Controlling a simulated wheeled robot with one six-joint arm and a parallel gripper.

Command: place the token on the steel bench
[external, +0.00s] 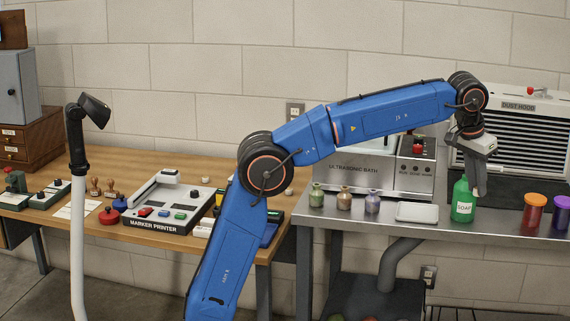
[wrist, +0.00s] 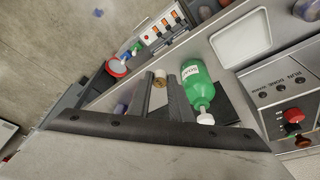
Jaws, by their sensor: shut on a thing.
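My gripper (external: 477,188) points down over the right part of the steel bench (external: 505,228), beside the green soap bottle (external: 462,203). The token is too small to make out in the external view. The green bottle (wrist: 199,82) stands close to the right finger in the wrist view. I cannot tell the exact height of the token above the bench.
An orange jar (external: 535,212) and a purple jar (external: 561,214) stand right of the soap. A pale flat tray (external: 417,212) and several small bottles (external: 344,199) stand to the left. The ultrasonic bath (external: 365,178) and dust hood (external: 515,150) stand behind. Bare steel shows along the front edge.

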